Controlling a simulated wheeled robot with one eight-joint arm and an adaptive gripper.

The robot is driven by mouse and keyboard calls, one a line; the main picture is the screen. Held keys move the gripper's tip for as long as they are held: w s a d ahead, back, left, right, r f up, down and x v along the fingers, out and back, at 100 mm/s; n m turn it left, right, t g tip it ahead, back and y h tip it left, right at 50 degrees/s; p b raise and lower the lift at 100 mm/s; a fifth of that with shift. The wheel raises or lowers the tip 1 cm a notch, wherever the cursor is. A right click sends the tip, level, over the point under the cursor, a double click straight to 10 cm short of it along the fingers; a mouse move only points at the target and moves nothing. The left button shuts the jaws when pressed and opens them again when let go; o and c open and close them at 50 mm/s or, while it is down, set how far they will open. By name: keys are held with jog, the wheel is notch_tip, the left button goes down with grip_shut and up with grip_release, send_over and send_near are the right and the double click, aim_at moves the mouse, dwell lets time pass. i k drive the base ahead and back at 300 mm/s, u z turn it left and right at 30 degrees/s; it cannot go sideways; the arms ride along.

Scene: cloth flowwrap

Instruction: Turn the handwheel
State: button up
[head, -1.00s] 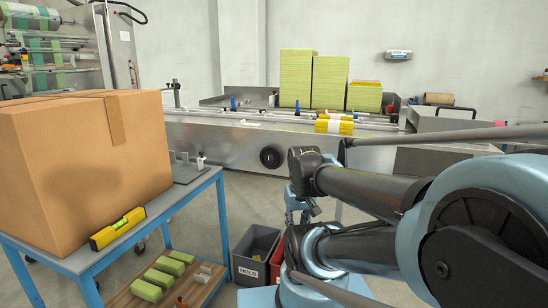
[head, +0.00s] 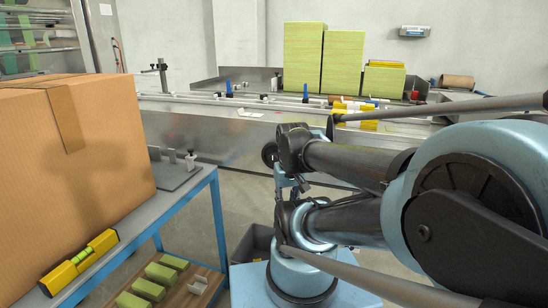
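The handwheel (head: 268,153) is a dark round wheel on the front face of the long grey machine (head: 215,140). Only its left part shows, because a dark joint of my arm covers its right side. My arm is folded across the right half of the view. Its far end (head: 300,183) is small and dark against the floor, in front of the machine and below the wheel in the picture. I cannot make out the fingers of my gripper or whether they touch anything.
A grey bin (head: 252,243) stands on the floor beside my base. Green-yellow stacks (head: 303,60) stand on the machine. Some floor shows between table and machine.

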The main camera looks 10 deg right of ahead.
aim_at(275, 157)
jog(key=u, duration=0.4)
jog(key=k, duration=1.35)
jog(key=z, duration=0.2)
